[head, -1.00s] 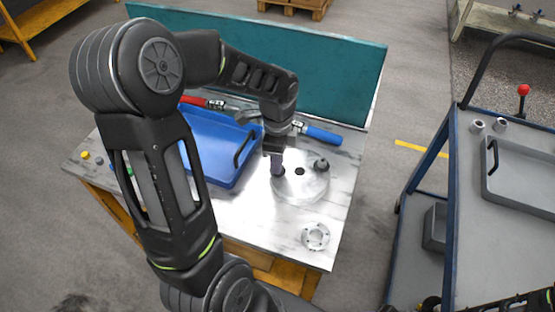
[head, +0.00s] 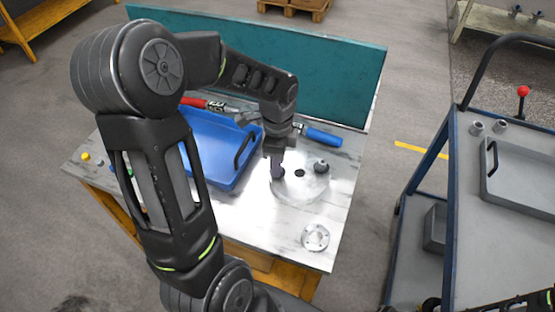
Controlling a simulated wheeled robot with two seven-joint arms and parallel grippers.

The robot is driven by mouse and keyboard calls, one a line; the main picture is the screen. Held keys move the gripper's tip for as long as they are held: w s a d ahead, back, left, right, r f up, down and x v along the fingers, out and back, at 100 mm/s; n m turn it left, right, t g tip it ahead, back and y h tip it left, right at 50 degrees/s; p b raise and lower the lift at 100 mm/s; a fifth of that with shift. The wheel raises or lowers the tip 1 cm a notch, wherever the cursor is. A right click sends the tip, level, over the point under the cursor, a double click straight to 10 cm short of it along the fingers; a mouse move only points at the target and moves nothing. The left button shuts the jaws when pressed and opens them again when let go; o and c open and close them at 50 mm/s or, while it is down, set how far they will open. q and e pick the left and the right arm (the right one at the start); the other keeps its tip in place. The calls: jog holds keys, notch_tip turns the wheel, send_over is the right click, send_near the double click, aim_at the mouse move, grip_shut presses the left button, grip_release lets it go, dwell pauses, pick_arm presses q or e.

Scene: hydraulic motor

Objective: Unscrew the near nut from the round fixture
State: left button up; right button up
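The round fixture (head: 308,188) is a flat silver disc on the worktable, with a dark hole (head: 299,173) in its middle. A dark nut (head: 321,166) sits on the fixture's right side. My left gripper (head: 278,172) points down over the fixture's left edge, with its fingers low at the disc. The near nut is not clearly visible; the fingers and wrist cover that spot. I cannot tell whether the fingers are closed on anything. My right gripper is not clearly in view; only a dark bit of my arm shows at the bottom right corner.
A blue tray (head: 226,184) lies left of the fixture, partly behind my arm. A silver flanged part (head: 315,237) lies near the table's front right. Red-handled (head: 194,102) and blue-handled (head: 323,137) tools lie behind. A teal panel (head: 335,83) closes the back. A cart (head: 487,214) stands right.

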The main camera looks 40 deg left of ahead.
pick_arm(q)
jog(key=shift+m, duration=0.5)
jog(key=shift+c, duration=0.2)
grip_shut()
jog(key=n, duration=0.4)
jog(key=shift+b, duration=0.35)
jog(key=shift+n, duration=0.9)
